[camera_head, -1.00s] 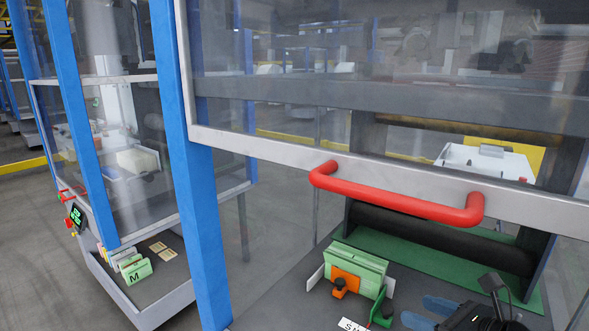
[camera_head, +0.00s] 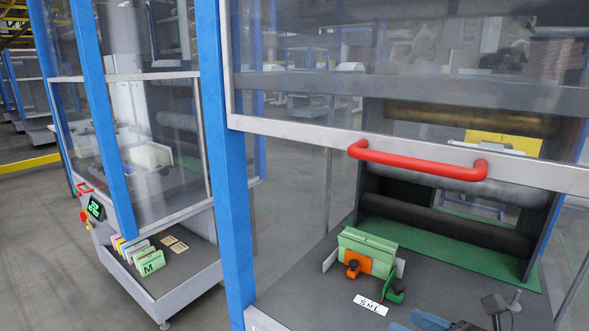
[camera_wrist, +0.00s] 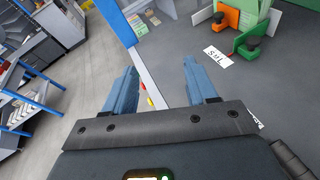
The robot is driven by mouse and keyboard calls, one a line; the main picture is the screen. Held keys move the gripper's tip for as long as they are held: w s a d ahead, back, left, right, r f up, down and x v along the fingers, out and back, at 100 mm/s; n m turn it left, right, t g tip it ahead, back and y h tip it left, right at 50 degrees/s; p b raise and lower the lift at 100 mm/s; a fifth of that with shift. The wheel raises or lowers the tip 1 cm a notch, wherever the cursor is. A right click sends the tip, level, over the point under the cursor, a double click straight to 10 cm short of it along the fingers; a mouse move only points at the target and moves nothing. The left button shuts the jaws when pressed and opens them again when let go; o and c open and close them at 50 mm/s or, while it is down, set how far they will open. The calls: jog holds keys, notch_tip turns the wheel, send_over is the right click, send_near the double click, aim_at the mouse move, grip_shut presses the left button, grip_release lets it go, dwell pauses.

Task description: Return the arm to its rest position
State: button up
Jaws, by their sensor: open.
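My gripper (camera_wrist: 163,85) shows in the wrist view with its two blue fingers spread wide apart and nothing between them. In the head view, part of my gripper (camera_head: 430,322) shows at the bottom edge, over the front of the grey table of the stacker. It is in front of the green block with the orange clamp (camera_head: 367,252) and apart from it. The rest of my arm is mostly out of the head view.
A raised clear guard with a red handle (camera_head: 417,160) hangs over the table. A blue post (camera_head: 222,180) stands to its left. A white "SML" label (camera_head: 371,305) lies on the table. Another stacker with a green "M" block (camera_head: 150,263) stands at left, with open floor beside it.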

jog(key=s+a+m+t+y+b, duration=0.1)
jog(key=s+a+m+t+b, duration=0.2)
jog(key=s+m, duration=0.45)
jog(key=s+a+m+t+y+b, duration=0.15)
jog(key=s+a+m, duration=0.3)
jog(key=s, duration=0.55)
jog(key=s+d+f+m+h+b, duration=0.1)
jog(key=s+d+f+m+h, duration=0.1)
jog(key=s+m, duration=0.5)
jog(key=s+d+f+m+g+h+b, duration=0.1)
jog(key=s+d+f+m+h+b, duration=0.1)
jog(key=s+m+h, duration=0.3)
jog(key=s+d+f+m+g+h+b, duration=0.1)
jog(key=s+d+m+h, duration=0.3)
jog(key=s+m, duration=0.7)
jog(key=f+m, duration=0.1)
jog(key=m, duration=0.5)
jog(key=shift+f+b, duration=0.35)
jog(key=shift+d, duration=0.1)
